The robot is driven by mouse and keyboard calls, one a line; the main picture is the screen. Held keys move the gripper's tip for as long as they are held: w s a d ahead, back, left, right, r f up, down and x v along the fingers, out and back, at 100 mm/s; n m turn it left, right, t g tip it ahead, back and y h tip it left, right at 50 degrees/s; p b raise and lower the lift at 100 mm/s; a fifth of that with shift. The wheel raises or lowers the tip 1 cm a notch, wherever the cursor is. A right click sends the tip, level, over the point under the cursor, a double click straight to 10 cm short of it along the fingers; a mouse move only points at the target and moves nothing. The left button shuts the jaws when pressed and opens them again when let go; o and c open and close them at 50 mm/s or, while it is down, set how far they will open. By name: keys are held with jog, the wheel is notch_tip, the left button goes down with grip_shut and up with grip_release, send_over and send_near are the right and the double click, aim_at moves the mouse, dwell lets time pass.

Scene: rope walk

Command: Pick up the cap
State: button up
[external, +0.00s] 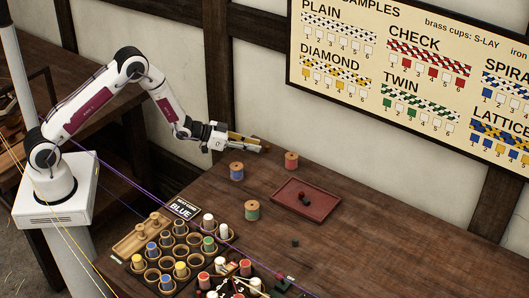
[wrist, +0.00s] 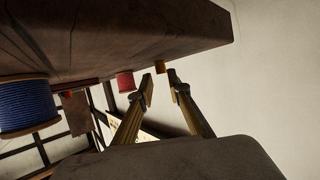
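I cannot tell for sure which thing is the cap. A small orange-brown piece (wrist: 160,67) shows at the table's edge in the wrist view, beyond my fingertips and in line with the gap between them. In the external view small dark pieces (external: 304,197) lie in a red tray, and a small dark block (external: 295,243) lies on the bare table. My gripper (external: 266,146) is stretched out level above the table's back edge, left of the red spool. In the wrist view my gripper (wrist: 161,80) has its two fingers apart with nothing between them.
A blue spool (external: 237,171), a red spool (external: 291,160) and a green spool (external: 252,210) stand on the table. The red tray (external: 325,208) is right of them. A rack (external: 192,253) of colored bobbins fills the front left. The table's right side is clear. The wall is close behind.

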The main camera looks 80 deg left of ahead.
aim_at(267, 146)
jog(key=shift+w+f, duration=0.15)
jog(key=shift+w, duration=0.2)
jog(key=shift+r+x, duration=0.2)
jog(key=shift+x, duration=2.45)
jog(key=shift+r, duration=0.1)
grip_shut()
